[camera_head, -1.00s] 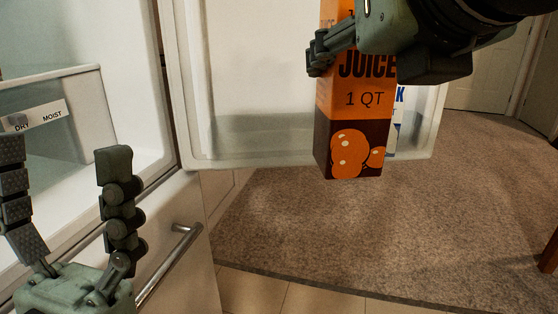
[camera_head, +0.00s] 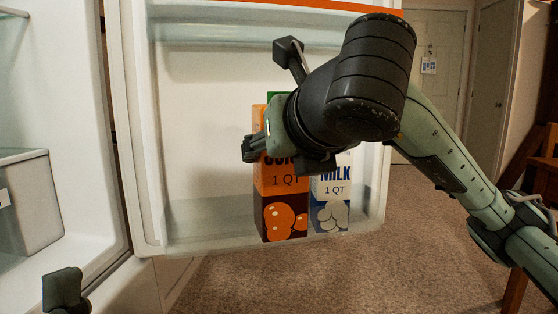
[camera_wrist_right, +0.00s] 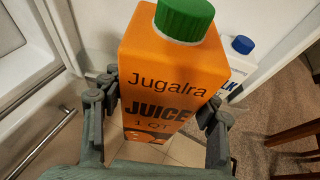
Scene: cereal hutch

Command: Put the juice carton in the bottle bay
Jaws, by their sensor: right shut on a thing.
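The orange and brown juice carton (camera_head: 282,215) with a green cap (camera_wrist_right: 185,18) is upright at the open fridge door's bottle bay (camera_head: 200,232). My right gripper (camera_head: 268,148) is shut on its upper part; the wrist view shows fingers on both sides of the carton (camera_wrist_right: 165,85). In the head view the carton overlaps the bay, left of the milk carton. I cannot tell whether its base is inside the bay or in front of its lip. Only a finger of my left gripper (camera_head: 65,290) shows, at the lower left.
The white and blue milk carton (camera_head: 330,205) stands in the bay, close right of the juice; its blue cap (camera_wrist_right: 243,45) shows in the wrist view. The bay's left part looks empty. The fridge interior with a drawer (camera_head: 28,200) is at left. Wooden furniture (camera_head: 540,190) stands at right.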

